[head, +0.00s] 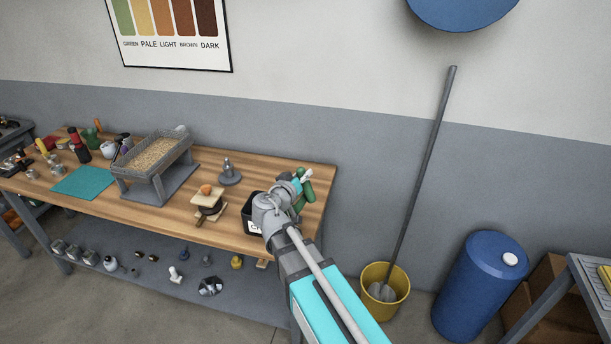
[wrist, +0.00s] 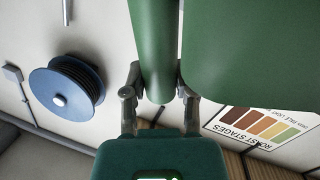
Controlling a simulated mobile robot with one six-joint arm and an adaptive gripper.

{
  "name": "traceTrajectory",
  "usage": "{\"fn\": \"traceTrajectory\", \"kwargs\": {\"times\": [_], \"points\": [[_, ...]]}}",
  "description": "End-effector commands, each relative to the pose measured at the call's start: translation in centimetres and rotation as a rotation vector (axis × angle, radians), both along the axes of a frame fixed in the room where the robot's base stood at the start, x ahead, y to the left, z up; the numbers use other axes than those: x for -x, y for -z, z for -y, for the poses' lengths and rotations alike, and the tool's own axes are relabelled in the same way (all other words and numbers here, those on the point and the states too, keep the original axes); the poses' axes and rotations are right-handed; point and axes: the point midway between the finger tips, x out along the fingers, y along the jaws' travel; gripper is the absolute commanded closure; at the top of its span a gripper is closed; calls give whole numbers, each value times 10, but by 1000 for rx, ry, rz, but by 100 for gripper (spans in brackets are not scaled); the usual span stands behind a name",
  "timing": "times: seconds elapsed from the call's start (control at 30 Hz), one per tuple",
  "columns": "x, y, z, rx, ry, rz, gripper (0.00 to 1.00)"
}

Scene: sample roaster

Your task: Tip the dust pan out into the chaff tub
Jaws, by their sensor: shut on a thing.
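My gripper (wrist: 160,95) is shut on a green piece, which I take to be the dust pan. In the wrist view the dust pan (wrist: 250,55) fills the upper right, its round handle (wrist: 154,45) between my fingers. In the head view a little of the green pan (head: 308,191) shows past my wrist, over the right end of the bench. A black tub (head: 249,212) with a white label, likely the chaff tub, stands on the bench just left of my wrist, partly hidden by it. I cannot see into the tub or the pan.
The wooden bench (head: 323,180) also bears a bean tray on a stand (head: 153,155), a grey weight-like piece (head: 230,172) and a teal mat (head: 86,182). A yellow bucket with a mop (head: 386,298) and a blue drum (head: 478,290) stand right of the bench.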

Motion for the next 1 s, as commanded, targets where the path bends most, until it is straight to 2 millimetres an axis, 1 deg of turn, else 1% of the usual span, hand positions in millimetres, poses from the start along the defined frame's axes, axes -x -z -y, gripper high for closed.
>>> {"fn": "traceTrajectory", "kwargs": {"times": [0.03,1.0], "points": [[-3,-3,-2,10,0,-9,100],[-32,-26,-33,207,0,-202,100]]}}
